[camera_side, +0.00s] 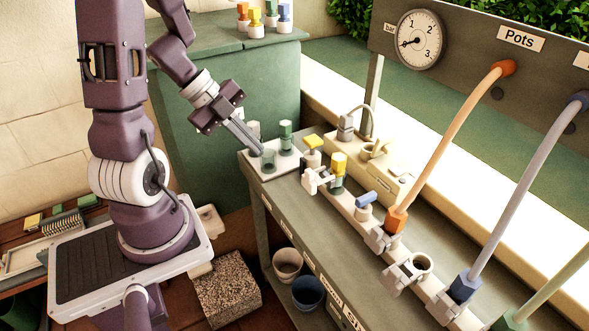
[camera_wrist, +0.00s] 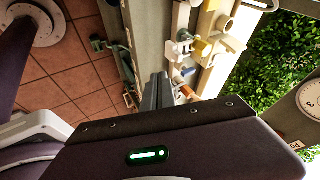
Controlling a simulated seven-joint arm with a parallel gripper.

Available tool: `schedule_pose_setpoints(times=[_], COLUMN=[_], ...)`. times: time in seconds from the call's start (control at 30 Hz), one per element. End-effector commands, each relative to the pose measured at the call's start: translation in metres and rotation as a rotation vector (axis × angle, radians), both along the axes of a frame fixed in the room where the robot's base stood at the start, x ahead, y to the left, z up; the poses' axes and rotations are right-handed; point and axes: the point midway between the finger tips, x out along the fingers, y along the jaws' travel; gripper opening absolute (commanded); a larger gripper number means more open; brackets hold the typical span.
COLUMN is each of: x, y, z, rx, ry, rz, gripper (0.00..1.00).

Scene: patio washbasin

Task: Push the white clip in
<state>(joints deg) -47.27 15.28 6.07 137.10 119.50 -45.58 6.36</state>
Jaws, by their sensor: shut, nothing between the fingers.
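A white clip (camera_side: 316,180) sits at the side of the yellow-topped connector (camera_side: 338,172) on the pale manifold and sticks out toward the bench's front edge. In the wrist view a white clip (camera_wrist: 178,50) shows beside the yellow part (camera_wrist: 202,47). Another white clip (camera_side: 403,275) sticks out beside an open, empty port (camera_side: 422,262). My gripper (camera_side: 257,150) is shut and empty, left of the clips and just above the white tray (camera_side: 285,166) of green parts. In the wrist view its fingers (camera_wrist: 156,92) point toward the bench.
Clips also sit at the orange hose end (camera_side: 396,218) and the blue hose end (camera_side: 465,284). A blue-handled valve (camera_side: 366,200) stands between the yellow connector and orange hose. A grey panel with a gauge (camera_side: 420,39) rises behind. Pots (camera_side: 287,264) stand below the bench.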

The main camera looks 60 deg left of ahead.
Motion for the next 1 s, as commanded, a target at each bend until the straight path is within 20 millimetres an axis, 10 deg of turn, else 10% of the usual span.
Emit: schedule_pose_setpoints(times=[0.47, 1.0], x=[-0.002, 0.060], y=[-0.007, -0.041], z=[-0.009, -0.082], rx=[-0.023, -0.016], ry=[0.012, 0.009], rz=[-0.027, -0.031], gripper=[0.00, 0.00])
